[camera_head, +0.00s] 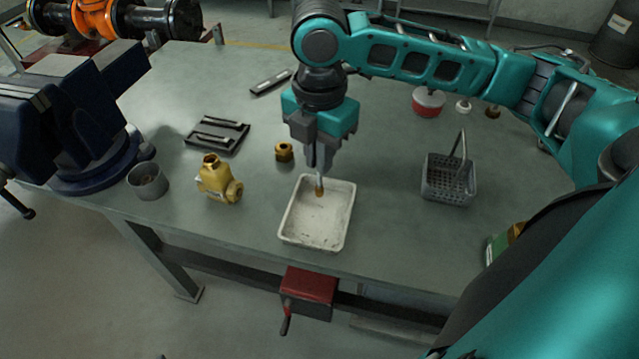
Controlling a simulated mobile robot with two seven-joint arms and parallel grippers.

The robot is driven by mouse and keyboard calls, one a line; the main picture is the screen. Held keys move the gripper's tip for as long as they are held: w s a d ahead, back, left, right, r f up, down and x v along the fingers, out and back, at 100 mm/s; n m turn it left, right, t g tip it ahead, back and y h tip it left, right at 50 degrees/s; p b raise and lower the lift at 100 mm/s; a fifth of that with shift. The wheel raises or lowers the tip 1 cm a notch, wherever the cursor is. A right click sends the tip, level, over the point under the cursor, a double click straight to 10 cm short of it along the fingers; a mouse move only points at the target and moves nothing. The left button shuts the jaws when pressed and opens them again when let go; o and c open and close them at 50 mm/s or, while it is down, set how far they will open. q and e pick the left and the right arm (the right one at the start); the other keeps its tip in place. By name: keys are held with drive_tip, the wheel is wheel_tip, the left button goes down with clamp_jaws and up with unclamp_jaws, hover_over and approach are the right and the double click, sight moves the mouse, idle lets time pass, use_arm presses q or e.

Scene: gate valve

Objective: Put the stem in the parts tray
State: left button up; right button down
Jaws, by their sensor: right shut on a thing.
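My right gripper (320,165) points down over the white parts tray (300,242) and is shut on the stem (319,190). The stem hangs upright below the fingers, with a brass-coloured lower end that shows against the tray's inside. I cannot tell whether the stem touches the tray floor. The tray is a shallow, scuffed rectangle near the front edge of the bench, with no other part seen in it. The stem's upper part is hidden by the fingers. My left gripper is not in view.
A brass valve body (217,180) and a brass nut (284,151) stand left of the tray. A grey cup (147,181) and blue vise (80,120) are further left. A grey basket (448,183) stands right, with clear bench between it and the tray.

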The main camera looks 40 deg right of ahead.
sight(320, 186)
wheel_tip(320, 186, down, 6)
drive_tip(key=shift+f+b, duration=0.1)
drive_tip(key=shift+b, duration=0.4)
drive_tip(key=shift+f, duration=0.1)
drive_tip(key=shift+f, duration=0.1)
drive_tip(key=c, duration=1.2)
unclamp_jaws()
drive_tip(key=shift+r, duration=0.2)
wheel_tip(320, 186, up, 12)
drive_tip(key=shift+f+p, duration=0.1)
drive_tip(key=shift+p, duration=1.15)
